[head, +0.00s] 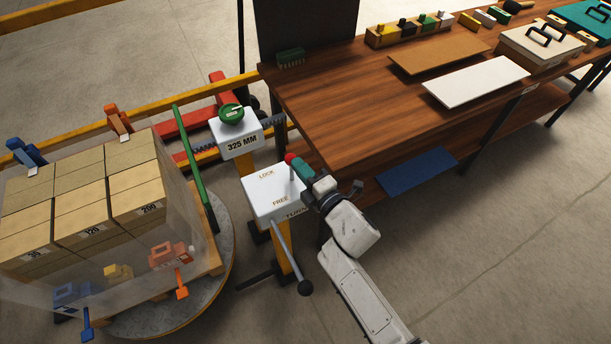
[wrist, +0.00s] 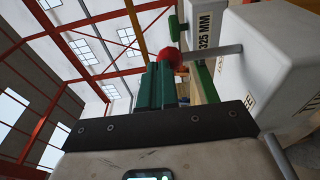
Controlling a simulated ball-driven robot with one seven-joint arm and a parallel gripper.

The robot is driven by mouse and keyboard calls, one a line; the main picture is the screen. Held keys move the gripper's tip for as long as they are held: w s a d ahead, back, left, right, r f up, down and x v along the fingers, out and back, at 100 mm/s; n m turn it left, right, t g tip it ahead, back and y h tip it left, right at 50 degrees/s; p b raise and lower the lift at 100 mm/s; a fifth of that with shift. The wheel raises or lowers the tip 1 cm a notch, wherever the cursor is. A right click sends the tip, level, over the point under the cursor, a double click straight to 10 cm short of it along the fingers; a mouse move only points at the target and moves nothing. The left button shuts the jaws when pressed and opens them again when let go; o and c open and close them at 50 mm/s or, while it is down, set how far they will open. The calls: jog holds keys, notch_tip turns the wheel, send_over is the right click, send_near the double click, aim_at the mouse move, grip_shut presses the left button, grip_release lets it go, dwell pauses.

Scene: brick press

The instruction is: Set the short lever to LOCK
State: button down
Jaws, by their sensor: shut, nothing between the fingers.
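The short lever is a thin grey rod (head: 292,181) with a red knob (head: 290,158), standing up from a white box (head: 262,188) marked LOCK toward the back and FREE toward the front. It rises near the box's right side; I cannot tell exactly which mark it is set at. My gripper (head: 297,166) has teal fingers, shut and empty, right beside the knob on its right. In the wrist view the red knob (wrist: 168,56) is just beyond the fingertips (wrist: 157,78); whether they touch is unclear. The rod (wrist: 213,52) runs right to the box.
A long lever with a dark ball (head: 305,288) hangs from the box's front. Behind it stands a post with a green handwheel (head: 231,114) marked 325 MM. A wooden bench (head: 340,110) is to the right. A wrapped brick stack (head: 85,205) stands on a turntable to the left.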

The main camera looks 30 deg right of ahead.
jog(key=w, duration=0.1)
jog(key=w+b, duration=0.1)
jog(key=w, duration=0.1)
jog(key=shift+w+r, duration=0.2)
jog(key=shift+r, duration=0.15)
jog(key=shift+w+b, duration=0.3)
jog(key=shift+w, duration=0.75)
jog(key=shift+r, duration=0.15)
